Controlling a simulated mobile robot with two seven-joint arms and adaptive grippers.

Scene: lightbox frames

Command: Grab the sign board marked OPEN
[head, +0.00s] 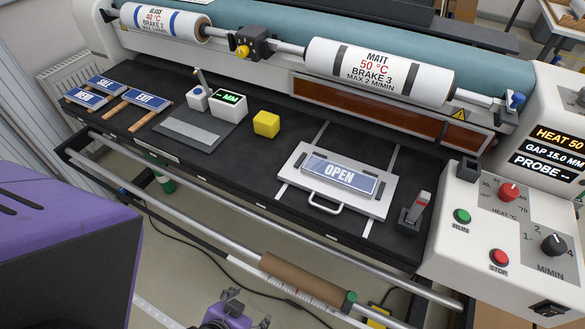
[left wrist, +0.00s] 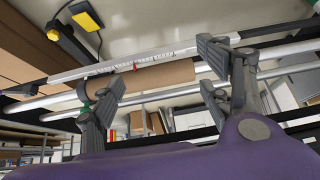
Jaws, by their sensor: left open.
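The OPEN sign board (head: 339,177) is a blue plate with white letters and a pale frame. It lies on a white plate with a front handle (head: 325,206), on the dark machine bed right of centre. My left gripper (head: 241,308) is low at the bottom edge of the head view, below and in front of the bed and well apart from the sign. In the left wrist view, the left gripper (left wrist: 162,92) has its fingers spread, with nothing held between them. A brown tube and rails show beyond them. The sign is not visible there.
Other blue signs, including EXIT (head: 147,99), lie on wooden strips at the left. Front rails with a brown tube (head: 300,277) lie between gripper and bed. A control panel (head: 510,225) stands right.

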